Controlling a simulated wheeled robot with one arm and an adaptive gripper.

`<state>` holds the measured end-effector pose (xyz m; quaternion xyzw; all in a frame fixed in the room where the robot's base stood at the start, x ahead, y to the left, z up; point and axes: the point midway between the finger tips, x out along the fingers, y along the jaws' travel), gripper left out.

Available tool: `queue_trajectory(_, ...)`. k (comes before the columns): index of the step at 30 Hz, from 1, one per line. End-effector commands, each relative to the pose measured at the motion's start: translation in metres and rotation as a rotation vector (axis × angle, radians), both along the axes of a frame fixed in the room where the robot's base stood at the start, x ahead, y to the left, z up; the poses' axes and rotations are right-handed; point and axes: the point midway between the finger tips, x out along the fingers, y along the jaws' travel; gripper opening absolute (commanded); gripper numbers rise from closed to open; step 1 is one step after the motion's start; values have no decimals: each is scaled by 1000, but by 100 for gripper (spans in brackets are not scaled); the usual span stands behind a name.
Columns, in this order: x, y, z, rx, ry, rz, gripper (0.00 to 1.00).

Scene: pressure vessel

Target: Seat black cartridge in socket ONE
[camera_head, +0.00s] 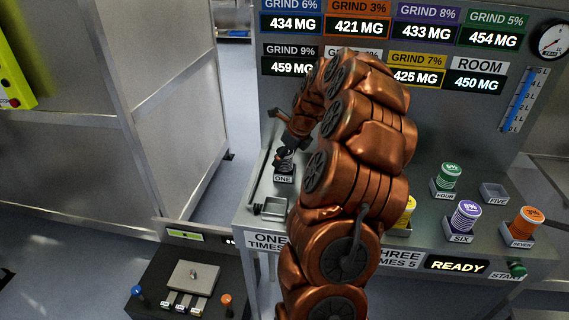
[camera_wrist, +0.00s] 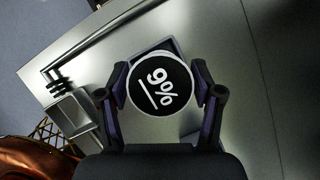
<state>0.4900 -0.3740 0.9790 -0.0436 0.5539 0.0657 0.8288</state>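The black cartridge (camera_wrist: 160,86) has a round black top marked 9% with a pale rim. In the wrist view it sits between the two fingers of my gripper (camera_wrist: 160,84), which close against its sides. A corner of a square socket (camera_wrist: 172,44) shows just beyond the cartridge. In the head view, my gripper (camera_head: 287,147) is at the ONE socket (camera_head: 284,171), with the cartridge (camera_head: 284,158) at its tips, upright at the socket. Whether it is fully down in the socket is hidden.
An empty socket tray (camera_head: 271,207) stands in front of ONE. To the right are a green cartridge (camera_head: 449,176), a purple one (camera_head: 464,215), an orange one (camera_head: 527,222) and a partly hidden yellow one (camera_head: 406,211). Socket FIVE (camera_head: 494,193) is empty. My arm hides the middle.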

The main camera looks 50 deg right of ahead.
Motion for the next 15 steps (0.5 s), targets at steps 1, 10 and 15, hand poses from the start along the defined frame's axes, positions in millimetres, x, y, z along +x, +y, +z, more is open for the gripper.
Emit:
queue_trajectory(1, 0, 0, 0, 0, 0, 0, 57)
queue_trajectory(10, 0, 0, 0, 0, 0, 0, 26)
queue_trajectory(15, 0, 0, 0, 0, 0, 0, 8)
